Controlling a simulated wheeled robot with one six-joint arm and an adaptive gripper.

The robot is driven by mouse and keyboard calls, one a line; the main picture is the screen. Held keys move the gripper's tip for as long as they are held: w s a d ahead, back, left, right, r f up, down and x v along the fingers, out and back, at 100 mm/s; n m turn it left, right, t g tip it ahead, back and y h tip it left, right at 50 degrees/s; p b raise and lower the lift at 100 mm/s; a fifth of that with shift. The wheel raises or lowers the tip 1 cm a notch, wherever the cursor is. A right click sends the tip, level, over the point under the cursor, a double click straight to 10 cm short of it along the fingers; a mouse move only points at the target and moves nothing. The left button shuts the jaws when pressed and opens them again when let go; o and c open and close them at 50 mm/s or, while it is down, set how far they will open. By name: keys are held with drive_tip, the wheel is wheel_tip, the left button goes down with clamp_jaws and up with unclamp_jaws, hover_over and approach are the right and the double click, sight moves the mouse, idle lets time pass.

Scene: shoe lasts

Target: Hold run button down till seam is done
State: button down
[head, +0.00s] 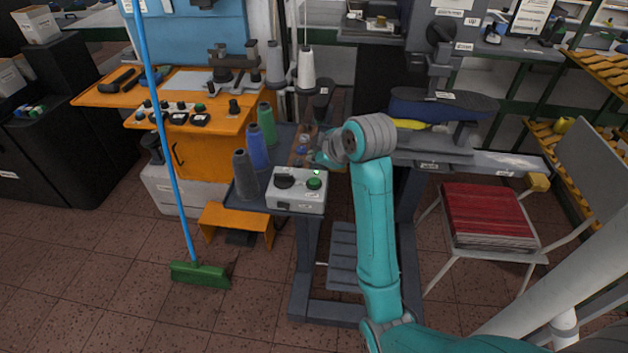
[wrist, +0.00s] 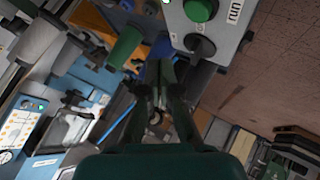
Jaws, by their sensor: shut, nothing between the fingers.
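The grey control box (head: 296,203) stands at the front of a dark bench. On its top are a green run button (head: 314,183), a black knob (head: 284,181) and a small lit green lamp (head: 317,172). In the wrist view the green button (wrist: 200,10) shows at the top edge, beside the word "run", with the black knob (wrist: 200,46) below it. My gripper (wrist: 160,70) is shut and empty. Its fingertips show apart from the button, to the lower left of it in the wrist view.
Grey, blue and green thread cones (head: 257,146) stand left of the box. A machine with a dark blue shoe form (head: 440,106) is at the right. A blue-handled broom (head: 200,274) and a chair with a red stack (head: 487,214) flank the bench.

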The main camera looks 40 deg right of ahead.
sight(315, 182)
drive_tip(key=shift+f, duration=2.45)
drive_tip(key=shift+f, duration=0.15)
drive_tip(key=shift+f, duration=0.25)
